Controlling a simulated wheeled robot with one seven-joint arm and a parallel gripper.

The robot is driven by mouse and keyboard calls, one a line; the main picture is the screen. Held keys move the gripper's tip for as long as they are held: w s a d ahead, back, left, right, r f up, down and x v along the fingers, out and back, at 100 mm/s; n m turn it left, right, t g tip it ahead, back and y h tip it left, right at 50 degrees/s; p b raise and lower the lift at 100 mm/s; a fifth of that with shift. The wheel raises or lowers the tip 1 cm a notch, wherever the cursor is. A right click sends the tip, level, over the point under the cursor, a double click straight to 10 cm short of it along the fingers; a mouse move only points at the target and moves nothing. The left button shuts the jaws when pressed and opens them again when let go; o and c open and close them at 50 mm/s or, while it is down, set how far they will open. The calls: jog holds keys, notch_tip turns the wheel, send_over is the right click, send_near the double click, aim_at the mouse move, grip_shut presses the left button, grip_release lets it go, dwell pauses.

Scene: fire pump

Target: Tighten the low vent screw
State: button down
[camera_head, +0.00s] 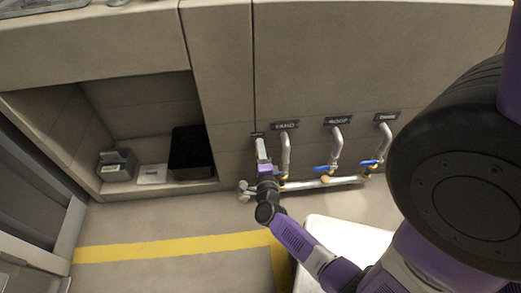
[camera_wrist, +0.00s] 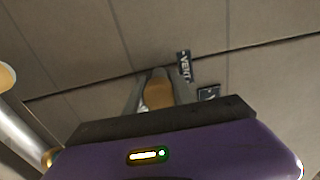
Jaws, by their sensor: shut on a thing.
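The low vent screw (camera_wrist: 158,94) shows as a brass-coloured piece between the fingers of my gripper (camera_wrist: 158,76) in the wrist view. The fingers are shut on it from both sides. A small dark label reading VENT (camera_wrist: 184,66) is on the wall just to the right of the fingers. In the head view my gripper (camera_head: 264,163) is low at the wall, left of the YARD pipe. The screw is hidden there behind my gripper and arm.
Pipes with blue-handled valves stand right of my gripper, under YARD (camera_head: 285,125) and ROOF (camera_head: 338,121) labels. A horizontal pipe (camera_head: 325,182) runs near the floor. A recess at left holds a black box (camera_head: 192,152) and a grey container (camera_head: 117,166). Floor with a yellow stripe (camera_head: 170,247) is clear.

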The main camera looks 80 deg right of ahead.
jog(key=shift+f, duration=0.1)
jog(key=c, duration=1.1)
grip_release()
jog(key=shift+p+v, duration=1.2)
jog(key=shift+v, duration=2.75)
jog(key=s+a+r+n+t+y, duration=0.1)
jog(key=a+r+n+t+y, duration=0.4)
jog(key=a+n, duration=0.45)
jog(key=s+a+r+n+t+y, duration=0.1)
jog(key=a+r+n+t+y, duration=0.25)
jog(key=a+r+n, duration=0.55)
jog(key=s+a+r+n+y, duration=0.7)
jog(key=a+r+n+y, duration=0.15)
jog(key=a+n, duration=0.45)
jog(key=shift+g, duration=0.35)
jog(key=r+p, duration=1.1)
jog(key=d+r+p, duration=0.1)
jog(key=r+p, duration=2.2)
jog(key=shift+w+d+r+p, duration=0.15)
jog(key=shift+w+r+p, duration=0.15)
jog(key=shift+r+p, duration=0.1)
